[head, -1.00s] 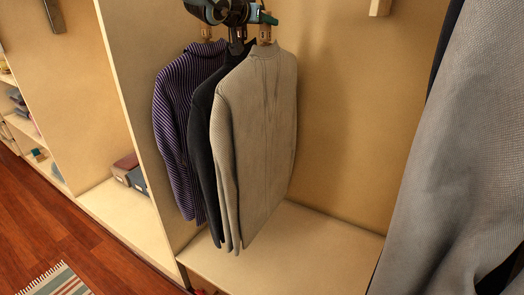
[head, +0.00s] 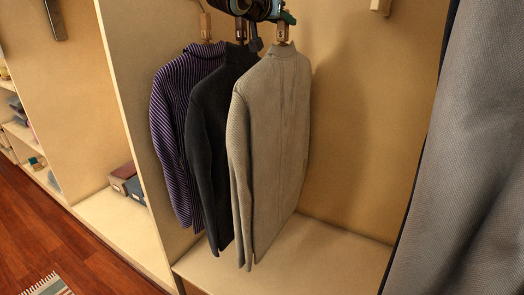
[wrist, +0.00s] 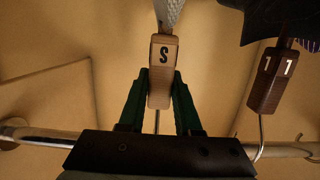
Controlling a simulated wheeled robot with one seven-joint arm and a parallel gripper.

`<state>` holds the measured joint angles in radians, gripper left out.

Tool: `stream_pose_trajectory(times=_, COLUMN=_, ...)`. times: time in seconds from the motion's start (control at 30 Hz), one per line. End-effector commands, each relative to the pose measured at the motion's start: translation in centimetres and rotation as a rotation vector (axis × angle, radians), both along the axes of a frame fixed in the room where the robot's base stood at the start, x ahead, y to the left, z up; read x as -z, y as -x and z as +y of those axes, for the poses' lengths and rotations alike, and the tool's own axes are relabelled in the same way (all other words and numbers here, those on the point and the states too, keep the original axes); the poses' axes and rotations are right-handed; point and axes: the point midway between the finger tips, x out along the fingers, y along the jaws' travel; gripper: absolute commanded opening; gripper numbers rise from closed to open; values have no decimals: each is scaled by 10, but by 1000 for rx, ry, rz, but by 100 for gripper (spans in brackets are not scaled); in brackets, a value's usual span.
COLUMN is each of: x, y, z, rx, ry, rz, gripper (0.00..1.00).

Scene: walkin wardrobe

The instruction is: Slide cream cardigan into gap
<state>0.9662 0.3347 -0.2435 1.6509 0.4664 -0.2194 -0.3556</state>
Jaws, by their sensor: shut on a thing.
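The cream cardigan (head: 272,140) hangs at the right of a short row of garments in the head view. Its wooden hanger block (head: 283,32) shows above the collar. In the wrist view the block, marked "S" (wrist: 163,62), sits between the green fingers of my gripper (wrist: 160,100), which is shut on it. In the head view my gripper (head: 284,20) is at the top edge, partly cut off. The dark garment (head: 214,140) hangs just left of the cardigan, whose left sleeve overlaps its edge. The purple striped garment (head: 178,130) hangs farther left.
The rail (wrist: 40,137) crosses the wrist view. Another hanger block marked "1" (wrist: 272,80) is near my gripper's right side. Bare back panel (head: 360,110) and shelf (head: 345,240) lie right of the cardigan. A large grey cloth (head: 470,150) fills the right foreground.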

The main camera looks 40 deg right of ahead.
Motion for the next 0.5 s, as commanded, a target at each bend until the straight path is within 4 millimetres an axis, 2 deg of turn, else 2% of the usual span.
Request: stream_pose_trajectory(times=0.5, x=0, y=24, z=-6, rx=1, ry=5, rz=-2, gripper=0)
